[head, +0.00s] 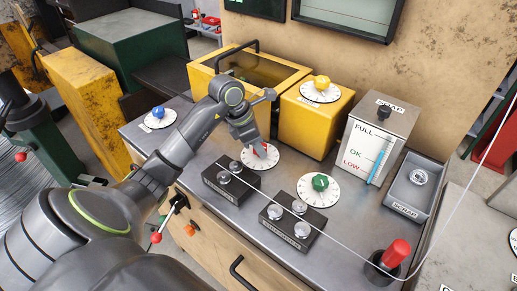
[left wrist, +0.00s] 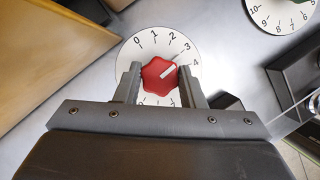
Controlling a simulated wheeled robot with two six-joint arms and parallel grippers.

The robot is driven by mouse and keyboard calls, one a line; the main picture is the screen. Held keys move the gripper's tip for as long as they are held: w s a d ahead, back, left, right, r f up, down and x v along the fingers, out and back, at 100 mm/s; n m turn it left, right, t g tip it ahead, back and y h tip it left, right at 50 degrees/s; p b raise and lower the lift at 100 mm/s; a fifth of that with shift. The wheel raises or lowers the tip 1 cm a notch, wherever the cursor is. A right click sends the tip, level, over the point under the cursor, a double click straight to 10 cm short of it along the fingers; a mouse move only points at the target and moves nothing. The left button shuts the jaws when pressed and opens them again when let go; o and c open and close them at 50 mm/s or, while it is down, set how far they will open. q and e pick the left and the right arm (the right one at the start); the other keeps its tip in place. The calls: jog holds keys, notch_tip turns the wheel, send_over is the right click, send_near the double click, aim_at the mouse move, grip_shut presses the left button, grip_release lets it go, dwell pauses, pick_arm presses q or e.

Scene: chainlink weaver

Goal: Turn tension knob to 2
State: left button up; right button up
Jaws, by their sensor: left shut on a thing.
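The red knob (head: 262,151) sits on a white numbered dial (head: 262,162) in the middle of the metal bench. In the left wrist view the red knob (left wrist: 158,75) is between the two fingers of my left gripper (left wrist: 160,82), which is shut on it. The knob's white pointer line aims up and right, between 3 and 4 and nearer 3. The dial's numbers 0 to 4 (left wrist: 172,37) show above the fingers; lower numbers are partly hidden. In the head view my left gripper (head: 259,146) reaches down over the knob. My right gripper is not in view.
Other dials carry a blue knob (head: 158,112), a yellow knob (head: 322,82) and a green knob (head: 320,182). Black blocks with metal rollers (head: 231,184) stand just in front. A wire (head: 345,246) crosses the bench front. A gauge box (head: 374,138) and scrap tray (head: 397,207) stand right.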

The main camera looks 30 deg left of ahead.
pick_arm(q)
jog(key=n+t+y+b, duration=0.1)
jog(key=n+b, duration=0.1)
jog(key=n, duration=0.2)
jog(key=shift+d+f+b, duration=0.1)
jog(key=shift+b, duration=0.2)
jog(key=shift+n+y+b, duration=0.4)
jog(key=shift+n+b, duration=0.05)
jog(key=shift+n, duration=0.35)
jog(key=o, duration=1)
jog(key=shift+p+v, duration=2.05)
jog(key=shift+v, duration=6.8)
jog(key=shift+s+d+f, duration=0.1)
jog(key=shift+s+d, duration=0.05)
